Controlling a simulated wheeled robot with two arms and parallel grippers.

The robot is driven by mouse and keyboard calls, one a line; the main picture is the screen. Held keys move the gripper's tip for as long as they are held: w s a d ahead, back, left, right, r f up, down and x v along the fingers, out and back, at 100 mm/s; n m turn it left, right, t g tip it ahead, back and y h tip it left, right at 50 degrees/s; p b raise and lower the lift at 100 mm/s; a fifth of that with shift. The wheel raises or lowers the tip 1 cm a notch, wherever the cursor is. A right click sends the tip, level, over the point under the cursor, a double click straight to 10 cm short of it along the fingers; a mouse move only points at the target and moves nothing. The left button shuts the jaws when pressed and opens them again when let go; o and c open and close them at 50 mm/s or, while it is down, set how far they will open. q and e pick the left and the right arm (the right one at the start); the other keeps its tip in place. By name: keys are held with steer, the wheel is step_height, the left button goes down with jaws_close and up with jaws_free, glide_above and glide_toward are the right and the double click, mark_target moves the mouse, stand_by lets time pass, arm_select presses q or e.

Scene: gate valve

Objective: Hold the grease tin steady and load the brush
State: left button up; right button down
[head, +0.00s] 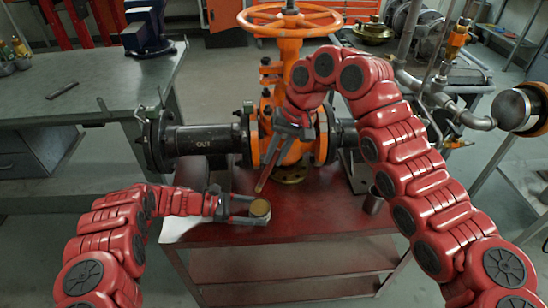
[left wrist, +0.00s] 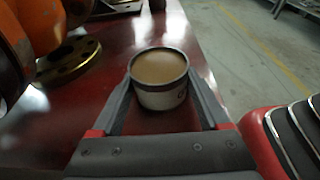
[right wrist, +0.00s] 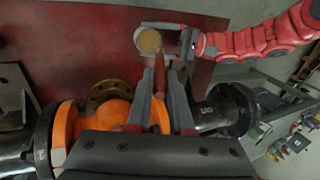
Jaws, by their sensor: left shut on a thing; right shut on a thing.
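The grease tin (head: 260,209) is a small round tin full of tan grease, upright at the front of the red cart top. My left gripper (head: 252,210) is shut around its sides; both fingers show against the tin (left wrist: 160,80) in the left wrist view. My right gripper (head: 284,134) is shut on the brush (head: 268,169), which slants down toward the tin. In the right wrist view the brush (right wrist: 160,72) ends close to the tin's rim (right wrist: 148,41). The brush does not show in the left wrist view. I cannot tell whether its tip touches the tin.
An orange gate valve (head: 290,75) with a handwheel and black flanged pipe (head: 205,139) stands behind on the red cart (head: 320,225). A grey workbench (head: 60,100) is at the left. Pipework (head: 455,112) is at the right. The cart top right of the tin is mostly clear.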

arm_select(q)
steer(key=o, duration=0.8)
steer(key=shift+o, duration=0.2)
steer(key=shift+a, duration=0.1)
